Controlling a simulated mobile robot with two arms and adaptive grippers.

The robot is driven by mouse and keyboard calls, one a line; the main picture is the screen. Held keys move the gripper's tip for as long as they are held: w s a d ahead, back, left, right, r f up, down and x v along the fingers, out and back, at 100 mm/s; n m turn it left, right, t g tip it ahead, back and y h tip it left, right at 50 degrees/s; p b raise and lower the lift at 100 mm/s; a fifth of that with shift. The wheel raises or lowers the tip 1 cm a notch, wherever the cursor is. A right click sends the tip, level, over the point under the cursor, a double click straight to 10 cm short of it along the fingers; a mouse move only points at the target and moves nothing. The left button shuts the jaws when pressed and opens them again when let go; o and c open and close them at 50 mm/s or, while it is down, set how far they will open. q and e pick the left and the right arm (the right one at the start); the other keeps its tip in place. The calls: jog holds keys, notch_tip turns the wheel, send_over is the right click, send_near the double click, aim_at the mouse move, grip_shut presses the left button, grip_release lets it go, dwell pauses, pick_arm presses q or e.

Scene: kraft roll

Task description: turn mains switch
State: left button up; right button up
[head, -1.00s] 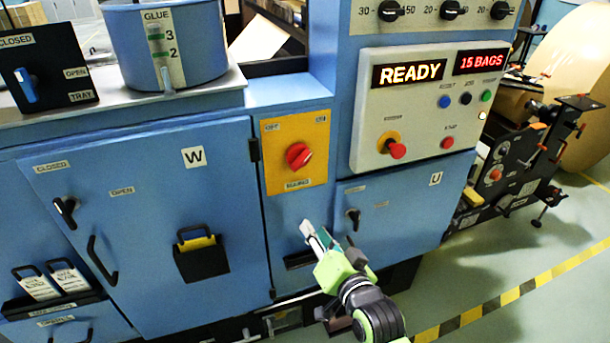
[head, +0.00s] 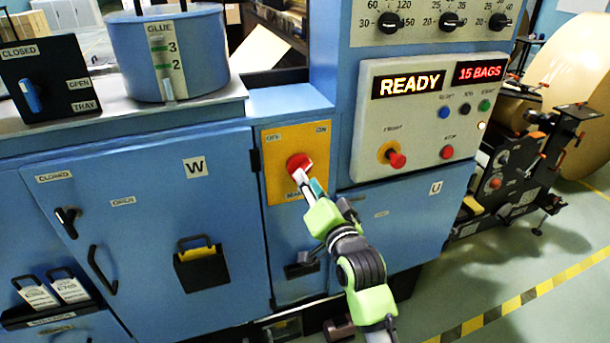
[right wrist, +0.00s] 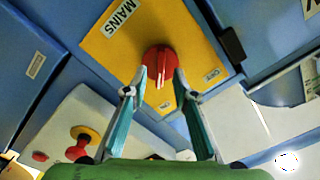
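The mains switch is a red rotary knob (head: 298,163) on a yellow-orange plate (head: 278,185) with OFF and ON labels at its top and a MAINS label below. My right gripper (head: 302,178) is at the knob's lower front in the head view and covers part of it. In the right wrist view the knob (right wrist: 160,62) shows between the two fingertips of the right gripper (right wrist: 160,80). The fingers are apart, one on each side of the knob's raised grip; I cannot tell whether they touch it. My left gripper is not in view.
A control panel (head: 426,115) with a red knob and several buttons stands right of the plate; its displays read READY and 15 BAGS. Door W (head: 150,240) is left and door U (head: 425,210) lower right. A blue glue pot (head: 205,55) stands above.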

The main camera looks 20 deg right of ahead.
jog(key=shift+w, duration=1.3)
jog(key=shift+c, duration=0.4)
grip_shut()
jog(key=n+p, duration=0.8)
jog(key=n, duration=0.9)
jog(key=shift+d+n, duration=0.1)
jog(key=shift+n, duration=0.5)
